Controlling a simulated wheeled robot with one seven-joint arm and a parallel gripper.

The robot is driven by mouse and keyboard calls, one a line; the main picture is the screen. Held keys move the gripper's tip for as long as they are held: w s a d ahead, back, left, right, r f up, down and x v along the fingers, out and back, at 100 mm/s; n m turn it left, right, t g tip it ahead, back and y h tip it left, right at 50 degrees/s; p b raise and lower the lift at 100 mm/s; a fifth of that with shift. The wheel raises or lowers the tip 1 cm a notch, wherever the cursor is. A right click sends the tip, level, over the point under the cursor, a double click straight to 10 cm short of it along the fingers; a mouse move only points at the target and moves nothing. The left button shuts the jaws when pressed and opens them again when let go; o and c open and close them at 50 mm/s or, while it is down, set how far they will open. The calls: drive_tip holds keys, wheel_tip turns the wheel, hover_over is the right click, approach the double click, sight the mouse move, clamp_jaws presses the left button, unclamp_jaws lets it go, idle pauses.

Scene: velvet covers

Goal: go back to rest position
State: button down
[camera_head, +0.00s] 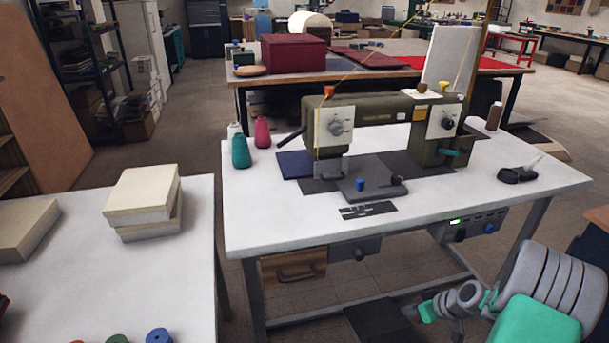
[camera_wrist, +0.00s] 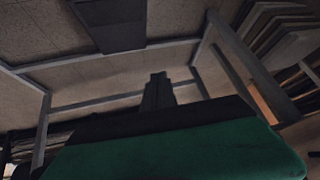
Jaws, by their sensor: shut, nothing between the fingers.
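My arm reaches in at the bottom right of the head view, grey and green, beside the front right of the sewing table. My gripper (camera_head: 430,309) is low, below the level of the white tabletop, near the table's lower frame. In the wrist view my gripper (camera_wrist: 157,92) shows as a dark narrow shape with its fingers together and nothing held. The green band below it is part of my own arm.
The sewing table (camera_head: 262,222) carries a sewing machine (camera_head: 385,125) and thread cones (camera_head: 262,132). A second white table (camera_head: 95,270) at left holds pale boxes (camera_head: 142,195). A red-covered table stands behind. Open floor shows between the tables and at right.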

drive_tip(key=s+a+r+g+h+p, duration=0.15)
drive_tip(key=a+r+p, duration=0.25)
drive_tip(key=r, duration=0.6)
drive_tip(key=s+a+r+m+p, duration=0.1)
drive_tip(key=s+a+r+p, duration=0.3)
drive_tip(key=r, duration=0.6)
drive_tip(key=a+r+g+h+p, duration=0.1)
drive_tip(key=a+r+p, duration=0.3)
drive_tip(key=r, duration=0.6)
drive_tip(key=s+a+r+m+h+p, duration=0.1)
drive_tip(key=s+a+r+p, duration=0.2)
drive_tip(key=s+r, duration=0.3)
drive_tip(key=s+a+r+m+p, duration=0.2)
drive_tip(key=s+a+r+p, duration=0.2)
drive_tip(key=r, duration=0.5)
drive_tip(key=shift+s+h, duration=0.35)
drive_tip(key=shift+s, duration=0.9)
